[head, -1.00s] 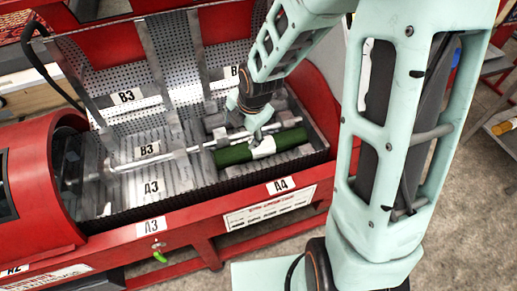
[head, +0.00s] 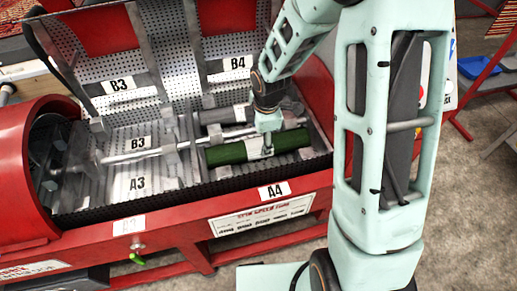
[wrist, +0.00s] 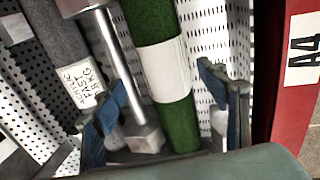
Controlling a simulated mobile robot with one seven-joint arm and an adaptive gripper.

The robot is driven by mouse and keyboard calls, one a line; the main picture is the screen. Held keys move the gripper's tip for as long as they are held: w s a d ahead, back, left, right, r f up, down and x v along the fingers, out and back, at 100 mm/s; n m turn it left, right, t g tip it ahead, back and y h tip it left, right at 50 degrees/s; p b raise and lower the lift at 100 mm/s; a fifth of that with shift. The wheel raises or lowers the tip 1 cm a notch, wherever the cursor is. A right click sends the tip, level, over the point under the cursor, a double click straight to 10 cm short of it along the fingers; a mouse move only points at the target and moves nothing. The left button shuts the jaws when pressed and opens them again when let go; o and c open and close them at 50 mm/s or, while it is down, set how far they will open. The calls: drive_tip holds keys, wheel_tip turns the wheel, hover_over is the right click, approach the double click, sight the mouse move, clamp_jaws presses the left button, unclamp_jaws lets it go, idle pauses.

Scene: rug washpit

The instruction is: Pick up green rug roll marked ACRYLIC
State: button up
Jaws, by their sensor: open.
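The green rug roll (head: 228,154) lies lengthwise in the front right bay of the red machine, behind the A4 label. In the wrist view the green roll (wrist: 149,30) has a wide white band (wrist: 162,70) with no readable marking on the side I see.
A metal shaft (head: 135,157) runs just behind the green roll. A grey roll (head: 222,115) lies behind it in the B4 bay; its tag (wrist: 80,80) shows "FAST 8KG". The perforated lid (head: 170,50) stands open behind. The red front rim (head: 225,196) borders the bay.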

sight(259, 144)
drive_tip(key=f, duration=0.3)
drive_tip(key=f+b, duration=0.1)
drive_tip(key=shift+a+f, duration=0.2)
drive_tip(key=shift+a, duration=0.1)
drive_tip(key=shift+w+f, duration=0.25)
drive_tip(key=shift+f, duration=0.25)
drive_tip(key=shift+c, duration=0.4)
drive_tip(key=shift+r, duration=0.1)
drive_tip(key=c, duration=1.7)
